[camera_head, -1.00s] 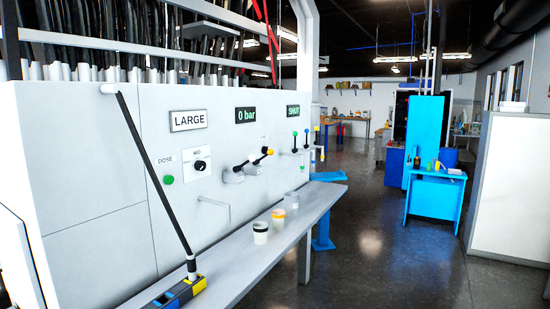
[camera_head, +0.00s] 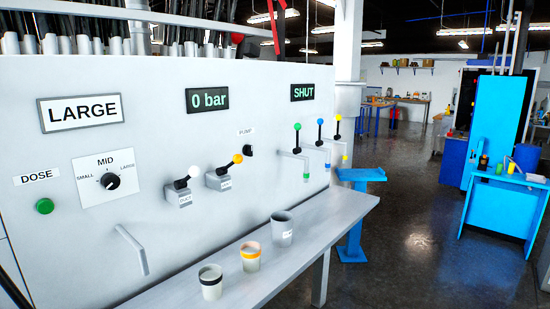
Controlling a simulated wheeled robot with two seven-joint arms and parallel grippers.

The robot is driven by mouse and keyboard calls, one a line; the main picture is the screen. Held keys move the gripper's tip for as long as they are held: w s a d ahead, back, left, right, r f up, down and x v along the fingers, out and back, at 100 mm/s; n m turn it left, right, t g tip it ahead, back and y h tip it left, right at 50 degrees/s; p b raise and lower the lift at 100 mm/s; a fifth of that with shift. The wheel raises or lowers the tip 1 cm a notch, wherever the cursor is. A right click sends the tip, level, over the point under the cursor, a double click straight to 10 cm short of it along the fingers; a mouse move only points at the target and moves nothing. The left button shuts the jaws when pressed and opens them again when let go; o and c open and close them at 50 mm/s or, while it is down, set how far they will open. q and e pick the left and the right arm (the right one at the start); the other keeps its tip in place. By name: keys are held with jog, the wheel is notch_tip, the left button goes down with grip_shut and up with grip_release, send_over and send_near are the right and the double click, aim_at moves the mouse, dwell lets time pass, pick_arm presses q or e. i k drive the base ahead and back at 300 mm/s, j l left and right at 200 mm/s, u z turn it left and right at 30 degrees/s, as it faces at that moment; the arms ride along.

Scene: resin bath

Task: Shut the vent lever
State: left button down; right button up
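Two levers stand out from the white panel. One has a white knob (camera_head: 194,172) and sits on a small grey block with a label (camera_head: 185,200). The other has an orange-yellow knob (camera_head: 238,158) on a similar block with a label (camera_head: 225,185). Both handles slant up to the right. The labels are too small to read surely, so I cannot tell which is the vent lever. A green-lettered display (camera_head: 317,91) reads SHUT and another display (camera_head: 207,100) reads 0 bar. Neither of my grippers is in view.
A grey ledge (camera_head: 335,212) below holds a black-banded cup (camera_head: 211,285), an orange-banded cup (camera_head: 251,259) and a grey cup (camera_head: 282,231). A bent pipe (camera_head: 133,250) and three tap levers, one green-knobbed (camera_head: 297,127), stick out. The floor (camera_head: 415,225) to the right is clear.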

aim_at(238, 159)
jog(key=i+l+u, duration=0.15)
jog(key=i+l, duration=0.85)
jog(key=l, duration=0.15)
